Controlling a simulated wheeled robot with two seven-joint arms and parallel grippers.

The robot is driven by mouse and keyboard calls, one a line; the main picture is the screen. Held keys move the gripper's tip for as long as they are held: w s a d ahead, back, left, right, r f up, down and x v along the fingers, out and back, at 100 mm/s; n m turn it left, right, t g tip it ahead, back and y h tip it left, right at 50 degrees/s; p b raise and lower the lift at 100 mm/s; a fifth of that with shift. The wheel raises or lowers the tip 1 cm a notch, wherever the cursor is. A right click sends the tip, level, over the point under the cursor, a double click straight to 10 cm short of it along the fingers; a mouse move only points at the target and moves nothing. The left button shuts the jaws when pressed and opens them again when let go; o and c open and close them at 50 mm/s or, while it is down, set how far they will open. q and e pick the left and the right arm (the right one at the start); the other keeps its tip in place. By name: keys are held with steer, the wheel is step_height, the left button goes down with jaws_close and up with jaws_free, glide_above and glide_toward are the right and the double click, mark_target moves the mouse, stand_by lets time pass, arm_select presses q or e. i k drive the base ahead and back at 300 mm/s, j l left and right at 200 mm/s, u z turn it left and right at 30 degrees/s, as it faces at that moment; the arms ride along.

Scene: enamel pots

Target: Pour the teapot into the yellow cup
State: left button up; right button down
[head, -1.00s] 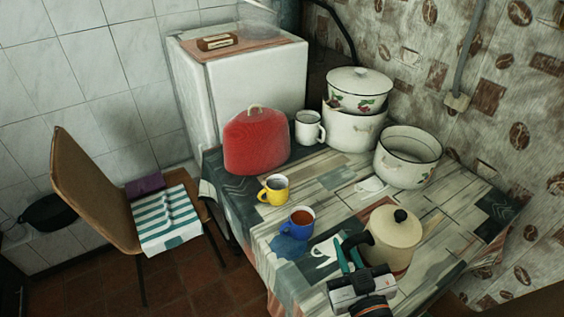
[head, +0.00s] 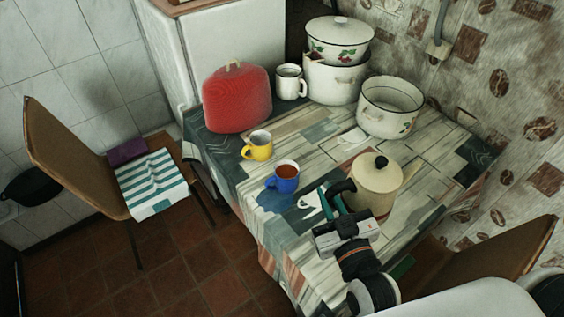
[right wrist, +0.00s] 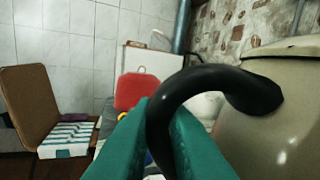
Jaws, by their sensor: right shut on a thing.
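The cream teapot (head: 376,186) with a black knob and black handle stands upright at the front right of the table. I cannot tell whether its base touches the table. My right gripper (head: 340,199) is shut on the teapot's black handle, and the right wrist view shows the handle (right wrist: 200,82) between its green fingers (right wrist: 160,140). The yellow cup (head: 257,147) stands upright left of the teapot. It is mostly hidden behind the fingers in the right wrist view. The blue cup (head: 284,178), filled with brownish-red liquid, stands between them. My left gripper is not in view.
A red cover (head: 237,99), a white mug (head: 289,83), stacked enamel pots (head: 333,80) and an open white pot (head: 389,107) stand along the back. A chair (head: 75,155) is at the left.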

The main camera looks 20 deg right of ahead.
mark_target(257, 149)
steer(key=k+j+z, duration=0.3)
steer(key=j, duration=0.15)
steer(key=k+j+z, duration=0.25)
steer(key=j, duration=0.2)
steer(key=k+j+z, duration=0.3)
steer(key=i+j+u, duration=0.1)
steer(key=i, duration=0.7)
steer(key=i+j+u, duration=0.15)
steer(key=i, duration=0.7)
